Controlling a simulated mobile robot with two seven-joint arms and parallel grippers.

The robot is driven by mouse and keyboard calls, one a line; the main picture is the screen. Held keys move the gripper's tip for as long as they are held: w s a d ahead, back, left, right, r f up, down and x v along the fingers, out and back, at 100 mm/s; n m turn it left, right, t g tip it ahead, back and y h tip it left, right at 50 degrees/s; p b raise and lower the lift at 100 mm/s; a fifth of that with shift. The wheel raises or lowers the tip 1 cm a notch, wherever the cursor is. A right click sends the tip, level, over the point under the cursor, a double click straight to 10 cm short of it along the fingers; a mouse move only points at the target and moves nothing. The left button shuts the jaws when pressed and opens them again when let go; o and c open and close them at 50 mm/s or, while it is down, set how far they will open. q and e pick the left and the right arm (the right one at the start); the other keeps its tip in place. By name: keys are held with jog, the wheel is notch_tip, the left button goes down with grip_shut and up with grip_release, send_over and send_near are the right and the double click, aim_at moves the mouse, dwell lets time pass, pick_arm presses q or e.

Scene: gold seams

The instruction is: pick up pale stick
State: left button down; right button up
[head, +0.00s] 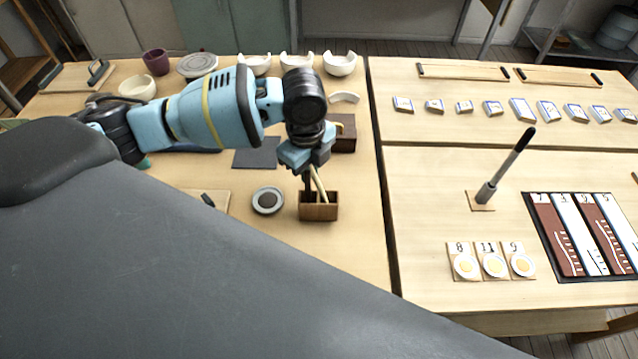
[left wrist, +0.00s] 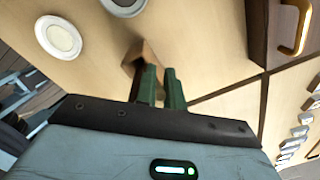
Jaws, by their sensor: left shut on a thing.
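A pale stick (head: 320,186) leans at a tilt, its lower end at the small wooden box (head: 318,212). My left gripper (head: 309,178) is above this box, shut on the pale stick. In the left wrist view my left gripper (left wrist: 162,80) shows dark green fingers in front of the wooden box (left wrist: 134,60). The stick cannot be made out there. My right gripper is not in view.
A small dish with dark contents (head: 268,200) stands just left of the box. A dark wooden drawer box (head: 343,140) is behind it. Broken cream bowls (head: 340,64) line the back. An upright black-tipped tool (head: 506,175) stands on the right table.

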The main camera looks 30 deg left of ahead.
pick_arm(q)
jog(key=shift+r, duration=0.1)
jog(key=a+r, duration=0.5)
jog(key=r, duration=0.6)
jog(key=s+d+p, duration=0.1)
jog(key=s+d, duration=0.5)
jog(key=d, duration=0.5)
jog(key=shift+s+f, duration=0.3)
jog(key=shift+s, duration=0.1)
